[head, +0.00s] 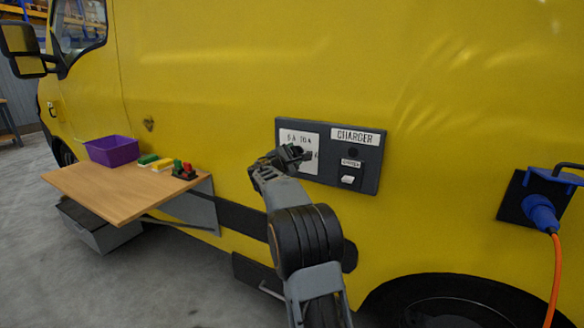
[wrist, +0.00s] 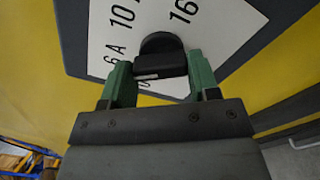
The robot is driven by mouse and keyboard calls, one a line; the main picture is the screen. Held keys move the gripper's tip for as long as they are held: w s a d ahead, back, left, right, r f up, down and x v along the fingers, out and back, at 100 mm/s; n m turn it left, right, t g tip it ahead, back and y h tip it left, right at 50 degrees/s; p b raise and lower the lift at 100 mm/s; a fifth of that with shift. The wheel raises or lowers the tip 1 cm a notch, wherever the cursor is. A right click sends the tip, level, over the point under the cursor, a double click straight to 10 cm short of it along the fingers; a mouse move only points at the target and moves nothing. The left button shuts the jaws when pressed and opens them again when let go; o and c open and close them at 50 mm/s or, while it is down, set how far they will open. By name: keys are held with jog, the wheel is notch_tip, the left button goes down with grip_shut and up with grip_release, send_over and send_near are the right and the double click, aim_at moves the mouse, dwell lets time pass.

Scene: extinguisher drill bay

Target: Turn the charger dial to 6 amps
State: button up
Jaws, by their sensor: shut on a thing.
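The charger panel (head: 366,168) is a dark grey plate on the side of the yellow van, with a CHARGER label and a white dial plate (head: 313,138). In the head view, my gripper (head: 290,156) covers the knob. I cannot tell which marking the knob points to.
A white switch (head: 348,179) is on the panel's right part. A blue plug (head: 541,213) with an orange cable is farther right. A wooden shelf (head: 115,198) at left holds a purple bin (head: 110,151) and several small coloured items.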

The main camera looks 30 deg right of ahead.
jog(key=shift+m+b, duration=0.5)
jog(key=shift+b, duration=0.1)
jog(key=o, duration=0.9)
jog(key=shift+a, duration=0.1)
jog(key=b+v, duration=0.1)
jog(key=v, duration=1.2)
jog(key=shift+s+a, duration=0.25)
jog(key=shift+f, duration=0.15)
